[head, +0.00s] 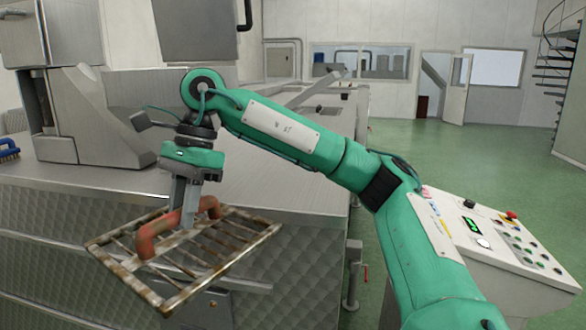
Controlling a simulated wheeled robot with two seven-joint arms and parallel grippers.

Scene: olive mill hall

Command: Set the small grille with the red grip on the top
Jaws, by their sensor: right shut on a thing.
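The small grille (184,287), a rusty metal frame with bars, hangs tilted in front of the near edge of the steel top (270,180). Its red grip (160,232) is a worn arched handle on its upper side. My right gripper (187,212) points down from above and is shut on the red grip. The grille overlaps the counter's edge and front in the picture; I see no clear contact with the top. My left gripper is not in view.
A steel machine (95,110) stands on the top at the back left, and a blue brush (8,150) lies at the far left. A control panel (490,240) with buttons is at the right. The middle of the top looks clear.

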